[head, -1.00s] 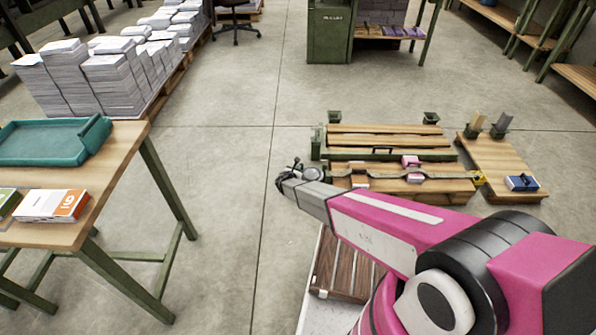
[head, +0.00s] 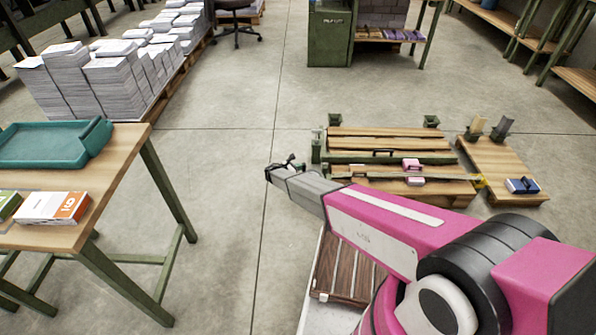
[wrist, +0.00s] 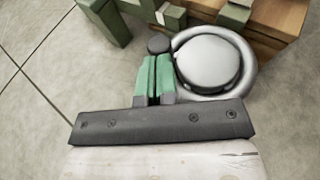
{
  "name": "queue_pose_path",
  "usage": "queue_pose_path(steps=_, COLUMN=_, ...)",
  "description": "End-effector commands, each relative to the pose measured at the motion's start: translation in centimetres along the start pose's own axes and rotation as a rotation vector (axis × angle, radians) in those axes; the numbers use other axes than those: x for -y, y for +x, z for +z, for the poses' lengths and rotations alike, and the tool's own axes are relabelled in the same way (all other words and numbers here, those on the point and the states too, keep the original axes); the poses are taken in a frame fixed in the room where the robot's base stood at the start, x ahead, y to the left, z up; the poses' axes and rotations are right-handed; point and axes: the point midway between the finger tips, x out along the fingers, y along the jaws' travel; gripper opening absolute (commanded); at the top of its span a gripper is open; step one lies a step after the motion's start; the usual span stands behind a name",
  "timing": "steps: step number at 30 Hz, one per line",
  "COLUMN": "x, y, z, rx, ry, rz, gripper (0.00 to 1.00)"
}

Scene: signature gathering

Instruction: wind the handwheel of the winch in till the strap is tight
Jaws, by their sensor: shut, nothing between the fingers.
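In the wrist view my gripper (wrist: 154,64) has its two green fingers together, with nothing between them. The fingertips are just below a dark knob (wrist: 158,45) at the left of the grey handwheel (wrist: 250,75); I cannot tell if they touch it. The handwheel's pale round hub (wrist: 207,62) is right of the fingers. In the head view the end of my arm hides the wheel. Pink pieces (head: 412,165) sit by the strap.
A smaller wooden platform (head: 497,160) at the right holds a blue item (head: 522,185). A table (head: 110,165) with a teal tray (head: 45,147) stands at the left. Paper stacks (head: 110,85) are behind it. The concrete floor between is clear.

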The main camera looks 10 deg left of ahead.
Motion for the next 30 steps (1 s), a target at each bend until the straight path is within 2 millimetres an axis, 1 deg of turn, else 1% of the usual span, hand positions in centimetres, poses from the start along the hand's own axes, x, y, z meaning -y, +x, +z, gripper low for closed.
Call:
queue_pose_path(steps=1, x=-0.6, y=0.4, z=-0.1, rx=0.001, ry=0.012, rz=-0.037, gripper=0.00)
queue_pose_path(steps=9, x=-1.0, y=1.4, z=0.3, rx=0.001, ry=0.060, rz=-0.191, gripper=0.00)
queue_pose_path(steps=18, x=-1.1, y=1.9, z=0.6, rx=0.001, ry=0.058, rz=-0.184, gripper=0.00)
queue_pose_path(steps=30, x=-1.2, y=2.0, z=0.6, rx=0.001, ry=0.058, rz=-0.182, gripper=0.00)
